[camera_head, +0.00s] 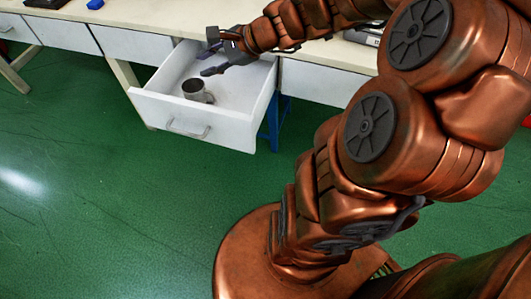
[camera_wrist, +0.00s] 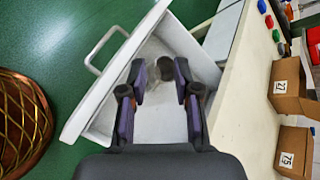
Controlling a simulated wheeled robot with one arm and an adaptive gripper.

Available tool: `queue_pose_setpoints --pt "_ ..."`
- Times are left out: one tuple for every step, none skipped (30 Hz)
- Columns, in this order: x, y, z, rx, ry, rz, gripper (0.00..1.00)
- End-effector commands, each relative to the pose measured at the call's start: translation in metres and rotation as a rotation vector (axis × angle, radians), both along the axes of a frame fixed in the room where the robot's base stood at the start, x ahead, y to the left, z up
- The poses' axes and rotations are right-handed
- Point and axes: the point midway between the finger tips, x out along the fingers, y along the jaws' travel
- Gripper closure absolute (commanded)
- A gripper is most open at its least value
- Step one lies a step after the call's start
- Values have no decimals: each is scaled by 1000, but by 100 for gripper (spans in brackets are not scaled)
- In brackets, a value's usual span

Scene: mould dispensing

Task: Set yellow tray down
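No yellow tray shows in either view. My gripper (camera_head: 210,60) is over the open white drawer (camera_head: 232,132) in the head view. In the wrist view its two dark purple fingers (camera_wrist: 160,82) stand apart with nothing held between them. A dark metal cup (camera_head: 193,90) stands in the drawer, below and to the left of the fingers in the head view. A dark round shape, likely this cup, shows past the fingertips in the wrist view (camera_wrist: 167,69). The right finger partly covers that side of the drawer there.
The drawer sticks out from a white bench (camera_head: 140,45) over a green floor (camera_head: 90,190). Cardboard boxes marked 27 (camera_wrist: 288,84) and 75 (camera_wrist: 292,148) stand on the bench, with small blue and red items (camera_wrist: 269,21) near its edge. The drawer's handle (camera_head: 188,132) faces outward.

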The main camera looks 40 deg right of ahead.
Motion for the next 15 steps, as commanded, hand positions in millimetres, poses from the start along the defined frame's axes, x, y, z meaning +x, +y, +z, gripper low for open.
queue_pose_setpoints --pt "-13 27 -3 -64 0 118 69" --pt "-23 41 -7 -103 2 189 69" --pt "-37 58 -12 -151 7 286 69" --pt "-48 70 -16 -187 10 358 69" --pt "-59 80 -20 -223 12 426 69" --pt "-75 91 -25 -272 16 519 69" --pt "-88 99 -29 -308 20 589 69" --pt "-101 105 -33 -340 25 660 69" --pt "-117 111 -39 -387 32 750 69" --pt "-130 114 -43 -422 39 818 69" --pt "-143 116 -46 -456 45 885 69" --pt "-161 118 -50 -500 54 974 69" --pt "-173 117 -53 -533 61 1040 69" --pt "-185 115 -57 -567 71 1102 69" --pt "-201 112 -60 -611 84 1187 69"
